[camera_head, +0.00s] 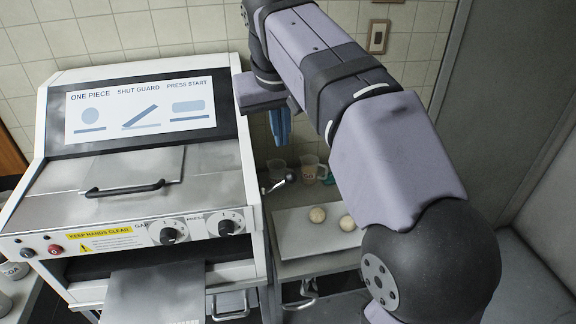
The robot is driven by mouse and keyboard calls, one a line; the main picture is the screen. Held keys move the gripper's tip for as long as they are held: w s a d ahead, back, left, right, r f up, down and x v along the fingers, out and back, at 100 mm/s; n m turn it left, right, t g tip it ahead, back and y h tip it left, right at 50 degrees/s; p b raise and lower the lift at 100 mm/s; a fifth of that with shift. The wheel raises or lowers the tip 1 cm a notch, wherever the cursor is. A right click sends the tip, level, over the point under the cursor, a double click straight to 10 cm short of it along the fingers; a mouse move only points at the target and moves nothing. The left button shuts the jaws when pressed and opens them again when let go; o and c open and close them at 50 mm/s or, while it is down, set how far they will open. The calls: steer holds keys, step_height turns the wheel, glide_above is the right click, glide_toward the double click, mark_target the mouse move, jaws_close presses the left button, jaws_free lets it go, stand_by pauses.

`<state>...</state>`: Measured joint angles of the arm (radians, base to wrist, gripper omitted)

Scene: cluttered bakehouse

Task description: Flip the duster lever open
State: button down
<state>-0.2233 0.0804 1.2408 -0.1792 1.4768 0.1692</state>
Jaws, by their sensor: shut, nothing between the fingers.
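A small metal lever with a rounded end (289,178) sticks out at the right side of the white dough machine (252,185). It looks like the duster lever, but its label and exact position cannot be made out. My gripper (280,138) has blue fingers pointing down, above and slightly left of the cups behind the lever. The fingers are together and empty, apart from the lever by a visible gap.
A tray (290,245) with two dough balls (317,215) (347,222) lies right of the machine. Measuring cups (307,165) stand behind it. The machine has a dark lid handle (125,190) and two dials (228,226). A tiled wall closes the back.

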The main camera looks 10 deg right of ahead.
mark_target(292, 175)
steer(key=p+x, duration=0.1)
steer(key=x, duration=0.7)
steer(key=p+x, duration=0.1)
steer(key=x, duration=0.3)
steer(key=shift+s+d+f+p, duration=0.25)
steer(key=shift+d+p, duration=0.1)
steer(key=shift+d, duration=0.1)
steer(key=shift+d, duration=0.1)
steer(key=shift+d+f+y, duration=0.2)
steer(key=shift+y, duration=0.1)
steer(key=shift+d+f+y+b, duration=0.1)
steer(key=shift+d+y+b, duration=0.05)
steer(key=shift+y+b, duration=0.15)
steer(key=shift+d+f, duration=0.1)
steer(key=d+f+m+y+b, duration=0.2)
steer(key=d+f+y+b, duration=0.1)
steer(key=f+y+b, duration=0.6)
steer(key=shift+d+t+b, duration=0.25)
steer(key=shift+t+b, duration=0.05)
steer(key=shift+b, duration=1.4)
steer(key=shift+f, duration=0.15)
